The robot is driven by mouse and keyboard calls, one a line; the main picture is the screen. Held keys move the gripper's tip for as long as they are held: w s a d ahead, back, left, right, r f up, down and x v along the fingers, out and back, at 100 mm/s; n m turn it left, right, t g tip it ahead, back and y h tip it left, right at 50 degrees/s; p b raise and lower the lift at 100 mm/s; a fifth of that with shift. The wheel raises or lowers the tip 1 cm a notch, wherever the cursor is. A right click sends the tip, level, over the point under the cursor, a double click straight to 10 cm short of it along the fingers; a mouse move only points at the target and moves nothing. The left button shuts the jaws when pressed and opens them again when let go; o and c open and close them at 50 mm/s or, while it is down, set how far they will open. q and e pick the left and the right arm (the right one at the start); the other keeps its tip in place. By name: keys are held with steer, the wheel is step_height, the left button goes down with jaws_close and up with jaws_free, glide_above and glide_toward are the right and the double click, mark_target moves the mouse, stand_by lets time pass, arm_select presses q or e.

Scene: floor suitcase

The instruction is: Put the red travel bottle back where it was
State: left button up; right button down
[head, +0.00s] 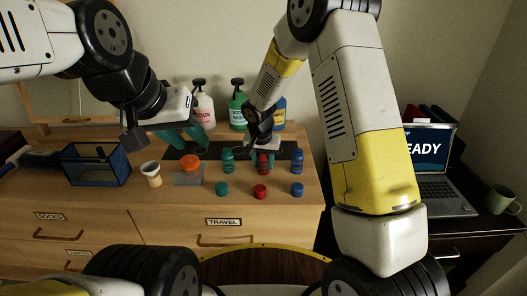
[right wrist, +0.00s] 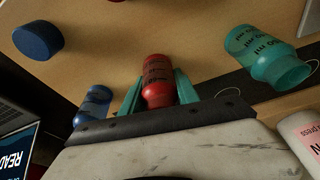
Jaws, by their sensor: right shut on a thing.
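The red travel bottle (head: 263,168) is upright between the teal bottle (head: 228,158) and the blue bottle (head: 296,161), at the dark strip on the dresser top. I cannot tell whether its base touches the surface. My right gripper (head: 264,152) is shut on it from behind; in the right wrist view the red bottle (right wrist: 157,78) sits between the teal fingers. The open teal bottle (right wrist: 263,55) and blue bottle (right wrist: 95,103) flank it there. A red cap (head: 260,191) lies in front of it. My left gripper (head: 190,139) is open and empty, above the dresser's back left.
Teal (head: 222,188) and blue (head: 297,189) caps lie near the front. An orange-lidded container (head: 189,173), a cup (head: 152,174) and a blue mesh bin (head: 97,166) stand left. Pump bottles (head: 238,107) stand behind. A laptop (head: 429,160) is right.

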steer(key=c, duration=0.9)
jaws_free()
steer(key=shift+f, duration=0.1)
steer(key=s+d+r, duration=0.2)
steer(key=s+r, duration=0.2)
steer(key=r, duration=0.5)
steer(key=s+d+r, duration=0.3)
steer(key=r, duration=0.7)
steer(key=s+d+r+n+t+y, duration=0.1)
steer(key=s+d+r, duration=0.2)
steer(key=s, duration=0.3)
steer(key=s+d+r+n+t+y, duration=0.1)
steer(key=s+d+r, duration=0.1)
steer(key=s, duration=0.5)
steer(key=s+d+r+t, duration=0.1)
steer(key=s+d+r, duration=0.2)
steer(key=s, duration=0.4)
steer(key=shift+s+d+r+n+y, duration=0.15)
steer(key=shift+d+r+n+y, duration=0.15)
steer(key=shift+d+n+y, duration=0.15)
